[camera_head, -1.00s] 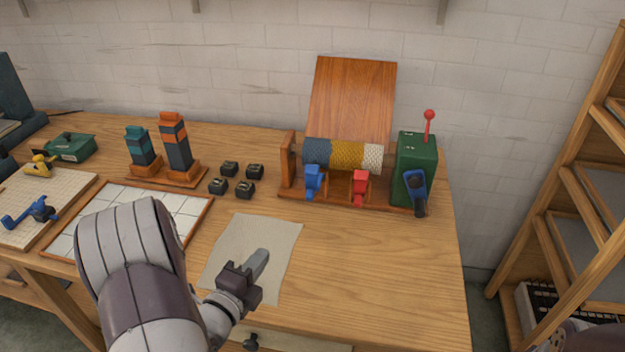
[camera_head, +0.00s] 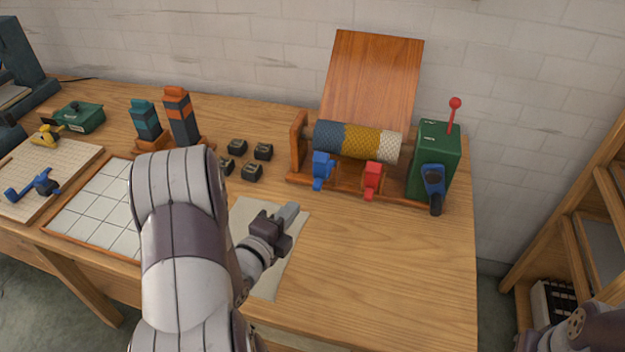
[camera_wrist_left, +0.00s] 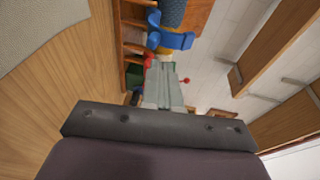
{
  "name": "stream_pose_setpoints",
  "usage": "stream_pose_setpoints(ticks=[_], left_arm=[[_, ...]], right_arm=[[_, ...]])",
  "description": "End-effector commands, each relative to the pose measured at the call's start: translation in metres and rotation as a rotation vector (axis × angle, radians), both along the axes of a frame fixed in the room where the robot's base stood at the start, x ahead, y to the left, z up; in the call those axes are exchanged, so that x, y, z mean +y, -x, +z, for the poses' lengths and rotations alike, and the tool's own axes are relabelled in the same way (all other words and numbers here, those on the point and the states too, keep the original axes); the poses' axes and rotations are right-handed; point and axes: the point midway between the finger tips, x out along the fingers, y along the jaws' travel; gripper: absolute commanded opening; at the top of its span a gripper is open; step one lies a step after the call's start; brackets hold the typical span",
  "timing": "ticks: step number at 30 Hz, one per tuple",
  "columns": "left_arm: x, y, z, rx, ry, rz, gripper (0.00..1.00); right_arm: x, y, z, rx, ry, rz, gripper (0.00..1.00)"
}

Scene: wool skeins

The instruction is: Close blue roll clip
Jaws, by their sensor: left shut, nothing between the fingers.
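The blue roll clip (camera_head: 322,170) stands at the front of the wooden roll stand, below the blue-grey end of the yarn roll (camera_head: 358,142). It also shows in the left wrist view (camera_wrist_left: 172,40), beyond my fingers. I cannot tell how far its jaw is open. A red clip (camera_head: 372,179) stands to its right. My left gripper (camera_head: 289,214) is shut and empty over the cloth, in front of and left of the blue clip and apart from it. In the left wrist view its fingers (camera_wrist_left: 163,88) are together. Part of my right arm shows at the lower right; its gripper is not visible.
A green box (camera_head: 434,160) with a red-knobbed lever and a blue-black crank stands right of the roll. Several small black blocks (camera_head: 252,172) sit left of the stand. A hinged wooden board (camera_head: 372,75) rises behind. The front right tabletop is clear.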

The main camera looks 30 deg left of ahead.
Motion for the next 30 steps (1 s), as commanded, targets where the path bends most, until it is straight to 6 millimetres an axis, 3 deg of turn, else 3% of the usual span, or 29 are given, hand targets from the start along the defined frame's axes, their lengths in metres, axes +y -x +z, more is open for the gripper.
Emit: stream_pose_setpoints(ticks=[9, 15, 30], left_arm=[[0.001, -0.068, -0.008, -0.001, -0.001, -0.004, 0.0], [0.003, -0.096, -0.001, 0.0, -0.001, -0.001, 0.0], [0.004, -0.105, 0.0, 0.001, 0.0, 0.001, 0.0]], right_arm=[[0.0, 0.0, 0.003, 0.0, 0.0, 0.0, 0.0], [0.0, 0.0, 0.009, 0.0, 0.0, 0.0, 0.0], [0.0, 0.0, 0.01, 0.0, 0.0, 0.0, 0.0]])
